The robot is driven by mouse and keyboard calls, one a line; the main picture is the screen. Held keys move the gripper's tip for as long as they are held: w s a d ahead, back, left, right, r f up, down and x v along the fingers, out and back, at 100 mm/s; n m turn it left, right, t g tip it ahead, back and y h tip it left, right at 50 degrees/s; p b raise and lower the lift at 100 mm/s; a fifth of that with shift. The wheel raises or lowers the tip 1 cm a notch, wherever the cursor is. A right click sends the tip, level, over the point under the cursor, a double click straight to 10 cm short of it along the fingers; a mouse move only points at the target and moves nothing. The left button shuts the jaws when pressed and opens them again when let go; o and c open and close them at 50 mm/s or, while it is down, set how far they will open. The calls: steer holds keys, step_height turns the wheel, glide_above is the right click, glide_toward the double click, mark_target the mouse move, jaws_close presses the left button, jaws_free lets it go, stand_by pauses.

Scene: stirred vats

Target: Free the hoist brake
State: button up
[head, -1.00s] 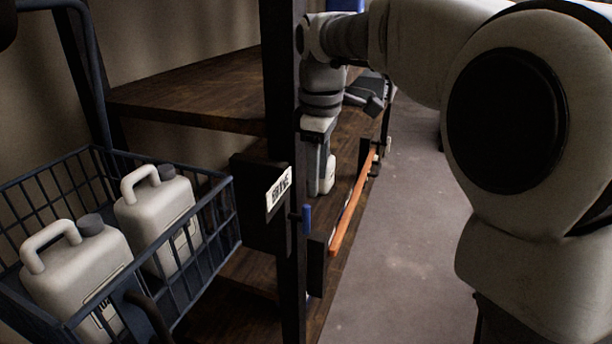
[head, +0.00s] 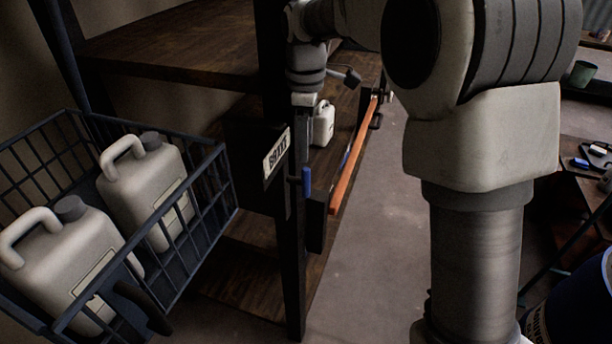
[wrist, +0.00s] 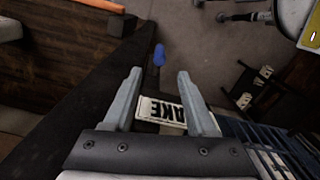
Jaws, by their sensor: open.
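The hoist brake is a dark box (head: 240,165) on the black shelf post, with a white label (head: 277,153) reading BRAKE. A short blue handle (head: 306,182) sticks out beside the post, just right of the label. In the wrist view the label (wrist: 165,112) lies between my fingers, and the blue handle (wrist: 159,55) shows just beyond the fingertips. My gripper (wrist: 160,74) is open and empty, its fingers pointing towards the handle without visible contact. In the head view the gripper is small and mostly hidden near the post, above the handle.
A blue wire basket (head: 190,262) with two whitish jugs (head: 150,190) hangs at the left. An orange bar (head: 354,155) runs along the shelf edge behind the handle. Another jug (head: 323,124) stands on the shelf. Open floor (head: 372,260) lies to the right.

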mark_target(306, 169)
step_height(306, 169, down, 10)
steer(key=shift+r+p, duration=0.1)
steer(key=shift+p, duration=0.3)
steer(key=shift+c, duration=0.2)
jaws_close()
